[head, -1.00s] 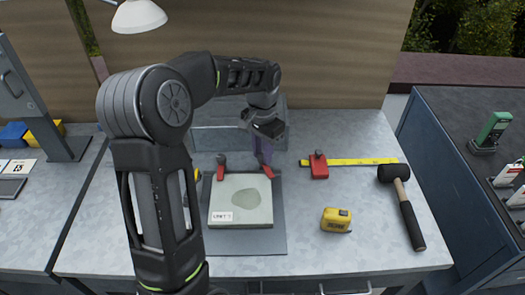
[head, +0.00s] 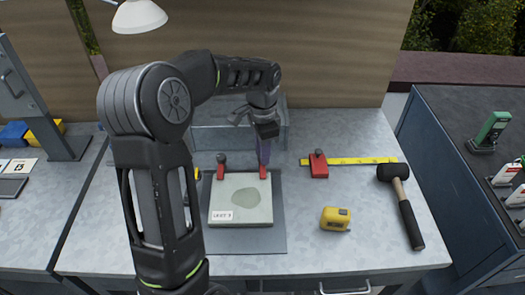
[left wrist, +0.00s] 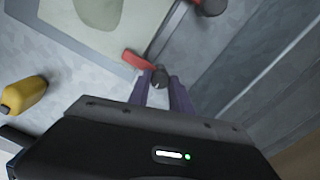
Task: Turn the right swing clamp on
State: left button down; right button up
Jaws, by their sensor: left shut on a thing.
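The right swing clamp (head: 263,174) has a red arm at the back right corner of a pale square block. In the left wrist view its dark knob (left wrist: 160,78) sits between my fingertips, with the red arm (left wrist: 138,60) reaching to the block's corner. My left gripper (head: 264,162) points down, its purple fingers shut on this clamp's knob. The left swing clamp (head: 220,172) stands at the block's back left corner, with a dark knob on top. The pale block (head: 241,210) bears a grey-green patch and a label. My right gripper is not in view.
A third red clamp (head: 319,168) stands to the right, by a yellow rule (head: 360,161). A yellow tape measure (head: 335,219) and a mallet (head: 405,208) lie on the worktop. A clear box (head: 205,138) stands behind.

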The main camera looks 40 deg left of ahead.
pick_arm(q)
jog(key=c, duration=1.2)
grip_release()
jog(key=shift+o, duration=0.2)
jog(key=shift+r, duration=3.9)
